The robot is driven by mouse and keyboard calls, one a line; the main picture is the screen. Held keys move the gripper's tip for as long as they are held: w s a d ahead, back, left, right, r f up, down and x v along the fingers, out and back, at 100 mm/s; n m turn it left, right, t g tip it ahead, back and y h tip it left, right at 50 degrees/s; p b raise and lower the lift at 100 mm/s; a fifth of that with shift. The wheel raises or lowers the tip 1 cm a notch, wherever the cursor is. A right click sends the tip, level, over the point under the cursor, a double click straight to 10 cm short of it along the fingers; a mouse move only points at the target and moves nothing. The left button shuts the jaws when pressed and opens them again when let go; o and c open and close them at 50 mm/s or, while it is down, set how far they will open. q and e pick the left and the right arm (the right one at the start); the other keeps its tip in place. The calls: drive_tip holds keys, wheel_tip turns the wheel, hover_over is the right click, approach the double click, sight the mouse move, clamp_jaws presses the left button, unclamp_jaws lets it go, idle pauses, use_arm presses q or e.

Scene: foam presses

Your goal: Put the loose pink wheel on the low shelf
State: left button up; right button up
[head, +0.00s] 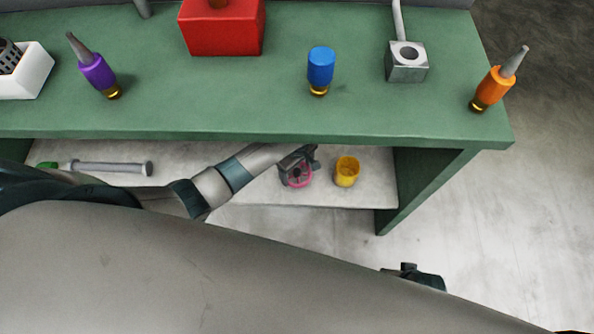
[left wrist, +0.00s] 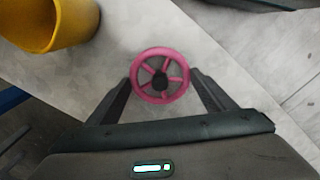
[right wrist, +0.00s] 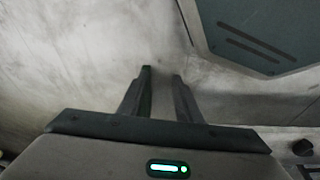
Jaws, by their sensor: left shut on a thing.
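The pink wheel (head: 303,181) is in my left gripper (head: 298,172), at the low shelf (head: 255,194) under the green bench. In the left wrist view the spoked wheel (left wrist: 145,88) sits between the two fingertips, which are shut on it. I cannot tell whether the wheel touches the shelf surface. My right gripper (right wrist: 162,72) shows in the right wrist view with its fingers apart and nothing between them, over pale floor.
A yellow cup (head: 347,172) stands on the shelf just right of the wheel; it also shows in the left wrist view (left wrist: 48,22). A grey rod-like tool (head: 110,168) lies at the shelf's left. The bench top (head: 210,95) above holds several tools and blocks.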

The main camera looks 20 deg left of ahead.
sight(297, 171)
use_arm(q)
drive_tip(key=shift+f, duration=0.65)
use_arm(e)
drive_tip(key=shift+r, duration=0.45)
use_arm(q)
drive_tip(key=o, duration=1.2)
drive_tip(key=shift+f, duration=0.1)
drive_tip(key=shift+r, duration=0.5)
wheel_tip(297, 171, up, 11)
drive_tip(key=shift+r+p, duration=0.15)
drive_tip(key=shift+p, duration=1.05)
use_arm(e)
wheel_tip(297, 171, down, 7)
drive_tip(key=shift+s+d, duration=0.2)
drive_tip(key=shift+s, duration=0.1)
drive_tip(key=shift+f, duration=0.1)
